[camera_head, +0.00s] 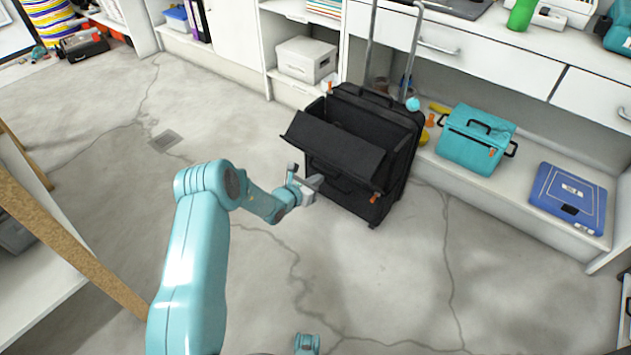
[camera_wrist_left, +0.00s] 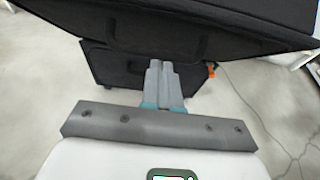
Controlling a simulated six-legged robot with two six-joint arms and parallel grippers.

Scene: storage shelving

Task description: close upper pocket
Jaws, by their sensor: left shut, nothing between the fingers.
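A black suitcase (camera_head: 403,122) stands upright on the floor with its handle pulled up. Its upper pocket flap (camera_head: 335,145) hangs open, tilted out toward me, with a dark gap behind it. My left gripper (camera_head: 317,181) is shut and empty, just in front of the suitcase, below the flap's left part. In the left wrist view, my gripper's fingers (camera_wrist_left: 158,72) are together and point at the suitcase's lower front (camera_wrist_left: 130,68). The flap (camera_wrist_left: 190,18) spans the top of that view, above the fingers. Whether the fingers touch the suitcase I cannot tell.
White shelving with drawers (camera_head: 470,50) stands behind the suitcase. A teal bag (camera_head: 475,140) and a blue case (camera_head: 568,198) lie on the low shelf at right. A white box (camera_head: 306,60) is at the back. The cracked concrete floor (camera_head: 350,270) is clear in front.

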